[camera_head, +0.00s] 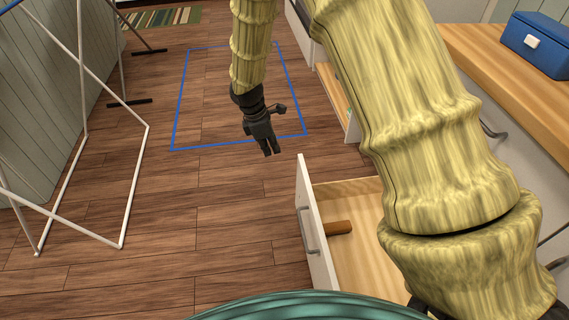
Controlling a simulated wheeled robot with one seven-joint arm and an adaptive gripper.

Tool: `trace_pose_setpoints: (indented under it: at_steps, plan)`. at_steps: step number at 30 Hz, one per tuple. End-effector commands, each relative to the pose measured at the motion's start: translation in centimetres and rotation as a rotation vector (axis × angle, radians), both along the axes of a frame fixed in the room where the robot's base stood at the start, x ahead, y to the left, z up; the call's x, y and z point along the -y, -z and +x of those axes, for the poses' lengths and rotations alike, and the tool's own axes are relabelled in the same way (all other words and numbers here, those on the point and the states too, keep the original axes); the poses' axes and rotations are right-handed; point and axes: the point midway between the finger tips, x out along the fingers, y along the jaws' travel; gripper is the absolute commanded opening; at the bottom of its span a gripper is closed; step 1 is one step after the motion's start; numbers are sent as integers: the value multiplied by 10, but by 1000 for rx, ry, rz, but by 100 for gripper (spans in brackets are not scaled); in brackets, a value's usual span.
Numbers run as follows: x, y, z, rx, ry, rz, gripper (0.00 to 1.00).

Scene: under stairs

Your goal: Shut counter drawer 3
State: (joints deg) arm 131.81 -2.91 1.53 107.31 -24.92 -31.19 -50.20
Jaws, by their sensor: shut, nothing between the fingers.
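A counter drawer (314,240) stands pulled out at the lower middle right, its white front with a grey bar handle facing left. A brown cylindrical object (338,228) lies inside it near the front. Another drawer (334,100) stands open farther back along the counter. I cannot tell which is drawer 3, as no numbers show. My gripper (270,152) hangs over the floor to the left of both drawers, pointing down, shut and empty. It appears apart from both drawer fronts. My arm hides part of the near drawer and the counter fronts.
The wooden counter top (490,60) on the right holds a blue box (540,43). A white metal rack (135,190) stands at left. Blue lines (180,105) mark a rectangle on the floor, and a striped rug (165,18) lies behind. The floor left of the drawers is clear.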

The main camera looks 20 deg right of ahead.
Motion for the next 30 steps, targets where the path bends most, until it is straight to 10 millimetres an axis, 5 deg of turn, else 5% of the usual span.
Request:
trace_pose_setpoints:
  at_steps: [19, 30]
  plan:
    - [23, 97, -7, -2, 1, -1, 0]
    - [58, 95, -15, 0, 1, 1, 0]
